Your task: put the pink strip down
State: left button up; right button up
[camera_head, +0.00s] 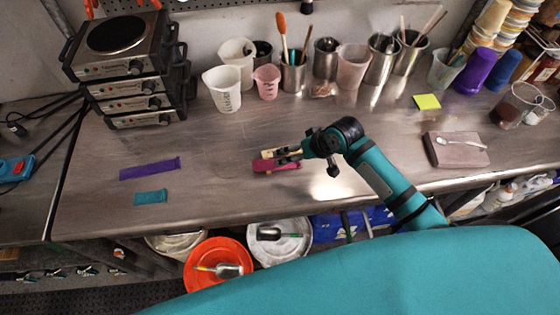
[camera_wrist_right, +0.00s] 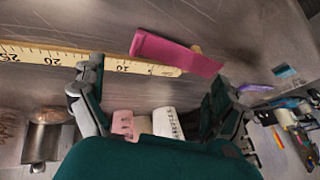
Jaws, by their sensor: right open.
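The pink strip (camera_head: 273,166) lies flat on the metal counter near its middle. It also shows in the right wrist view (camera_wrist_right: 175,52), beyond the fingers. My right gripper (camera_head: 291,156) is open and just above the counter beside the strip. In the right wrist view (camera_wrist_right: 155,82) its two fingers are spread with nothing held between them. A yellow ruler (camera_wrist_right: 45,55) passes close to the strip in that view. Its end meets or nearly meets the strip; I cannot tell if they touch. The gripper partly hides both in the head view. My left gripper is out of view.
A purple strip (camera_head: 150,168) and a teal strip (camera_head: 150,197) lie to the left. Cups and tool holders line the back, with stacked hot plates (camera_head: 130,75) at back left. A board (camera_head: 457,149) with a spoon lies right. The counter between is mostly clear.

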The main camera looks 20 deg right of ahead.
aim_at(291, 165)
jog(key=shift+w+a+f+p, duration=0.15)
jog(key=shift+w+f+p, duration=0.05)
jog(key=shift+f+p, duration=0.2)
jog(key=p+x, duration=0.1)
jog(key=x, duration=0.2)
jog(key=shift+a+f, duration=0.1)
jog(key=shift+f, duration=0.2)
jog(key=shift+w+a+f, duration=0.1)
jog(key=shift+w+f, duration=0.15)
jog(key=shift+f, duration=0.2)
grip_shut()
